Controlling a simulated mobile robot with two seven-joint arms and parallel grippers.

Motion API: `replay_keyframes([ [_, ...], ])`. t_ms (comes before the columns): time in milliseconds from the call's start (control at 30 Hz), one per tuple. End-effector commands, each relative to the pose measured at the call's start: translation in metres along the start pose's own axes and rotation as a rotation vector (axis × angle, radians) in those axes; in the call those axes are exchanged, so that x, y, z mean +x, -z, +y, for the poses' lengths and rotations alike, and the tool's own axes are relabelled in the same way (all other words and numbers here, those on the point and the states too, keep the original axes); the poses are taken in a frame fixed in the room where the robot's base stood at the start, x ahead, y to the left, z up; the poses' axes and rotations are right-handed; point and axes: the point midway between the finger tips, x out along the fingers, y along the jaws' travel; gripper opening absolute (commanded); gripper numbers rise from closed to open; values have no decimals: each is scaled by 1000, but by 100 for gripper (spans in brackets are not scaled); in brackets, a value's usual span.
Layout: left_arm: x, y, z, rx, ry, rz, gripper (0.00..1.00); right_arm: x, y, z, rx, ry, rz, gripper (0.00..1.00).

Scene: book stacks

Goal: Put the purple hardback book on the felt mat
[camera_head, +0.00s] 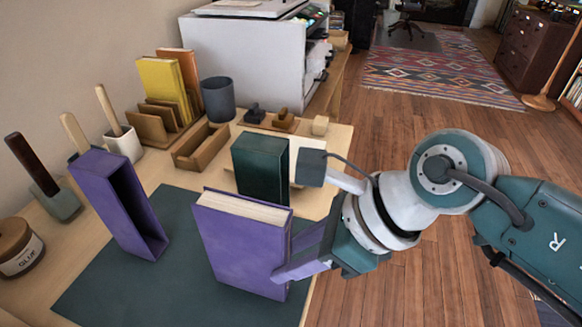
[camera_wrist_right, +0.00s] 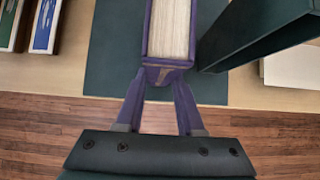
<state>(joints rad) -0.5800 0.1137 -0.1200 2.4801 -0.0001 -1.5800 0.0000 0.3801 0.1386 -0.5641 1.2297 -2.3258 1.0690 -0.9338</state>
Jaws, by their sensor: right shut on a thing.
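The purple hardback book (camera_head: 240,248) stands upright over the front right part of the dark teal felt mat (camera_head: 150,285), its cream page edge facing up. I cannot tell whether its bottom edge touches the mat. My right gripper (camera_head: 285,266) comes in from the right and is shut on the book's right-hand end. In the right wrist view, the two fingers (camera_wrist_right: 165,72) close on the near end of the book (camera_wrist_right: 169,30), with the mat (camera_wrist_right: 122,50) below. My left gripper is not in view.
An open purple slipcase (camera_head: 115,205) stands on the mat's left side. A dark green book (camera_head: 262,165) stands behind the held book. A wooden tray (camera_head: 200,148), grey cup (camera_head: 217,98), glue jar (camera_head: 18,248) and stamps line the back and left. The desk's right edge is close.

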Motion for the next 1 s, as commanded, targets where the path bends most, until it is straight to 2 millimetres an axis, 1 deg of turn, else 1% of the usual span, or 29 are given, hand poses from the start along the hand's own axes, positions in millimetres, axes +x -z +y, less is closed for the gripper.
replay_keyframes([
  [267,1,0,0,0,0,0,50,1,0,-1,-1,2,-3,0],
  [300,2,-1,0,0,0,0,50,1,1,0,-1,1,0,38],
  [567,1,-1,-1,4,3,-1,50,1,0,0,0,0,0,67],
  [767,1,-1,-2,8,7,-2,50,0,0,0,0,0,0,67],
  [867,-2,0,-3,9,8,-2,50,-2,-2,0,0,0,-1,67],
  [967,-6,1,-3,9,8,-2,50,-12,-1,-1,-1,2,1,67],
  [1000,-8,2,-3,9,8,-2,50,-19,-1,-1,-1,3,0,67],
])
